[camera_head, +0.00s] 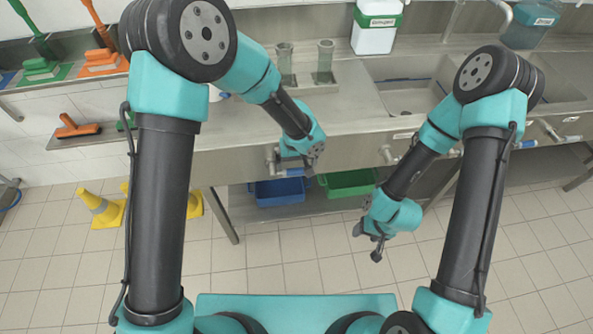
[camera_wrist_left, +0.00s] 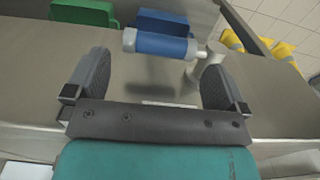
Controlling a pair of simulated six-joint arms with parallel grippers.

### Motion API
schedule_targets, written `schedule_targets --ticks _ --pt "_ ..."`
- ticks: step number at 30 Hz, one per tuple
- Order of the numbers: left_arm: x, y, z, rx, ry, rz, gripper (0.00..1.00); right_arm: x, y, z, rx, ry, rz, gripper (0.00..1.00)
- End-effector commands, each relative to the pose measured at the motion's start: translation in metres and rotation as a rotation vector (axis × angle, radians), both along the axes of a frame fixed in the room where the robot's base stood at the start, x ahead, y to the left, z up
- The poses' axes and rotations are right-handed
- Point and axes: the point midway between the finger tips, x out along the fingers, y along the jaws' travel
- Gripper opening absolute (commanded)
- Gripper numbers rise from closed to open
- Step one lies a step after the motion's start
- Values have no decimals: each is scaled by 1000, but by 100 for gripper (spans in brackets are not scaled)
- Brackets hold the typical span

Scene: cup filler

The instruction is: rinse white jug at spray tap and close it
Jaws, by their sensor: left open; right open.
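My left gripper (camera_head: 291,161) is open at the front panel of the steel counter. In the left wrist view, a valve with a blue handle (camera_wrist_left: 160,45) lies ahead of and between the spread fingers (camera_wrist_left: 156,72), with its pale metal fitting near the right finger. The handle is not gripped. A small white object (camera_head: 215,94) with a blue part shows beside my left arm on the counter; the arm hides most of it, so I cannot tell whether it is the white jug. My right gripper (camera_head: 367,243) is open and empty, pointing down over the floor. No running water is visible.
Steel sinks (camera_head: 405,92) lie right of the two clear cylinders (camera_head: 325,60). A white canister (camera_head: 376,32) stands behind. Blue (camera_head: 280,190) and green (camera_head: 347,183) crates sit below the counter. More valves (camera_head: 526,144) line its front.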

Motion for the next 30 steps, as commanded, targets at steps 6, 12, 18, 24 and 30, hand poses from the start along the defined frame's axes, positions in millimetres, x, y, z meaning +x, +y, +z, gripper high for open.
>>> schedule_targets --ticks 6,12,18,24,30 --pt "0 1 -34 2 2 0 100 0 0 0 0 0 0 59" --pt "0 1 -50 1 1 1 100 0 0 0 0 0 0 59" --pt "0 0 -52 0 0 0 100 0 0 0 0 0 0 59" --pt "0 0 -52 0 0 0 94 0 0 0 0 0 0 59" --pt "0 0 -52 0 0 0 75 0 0 0 0 0 0 59"
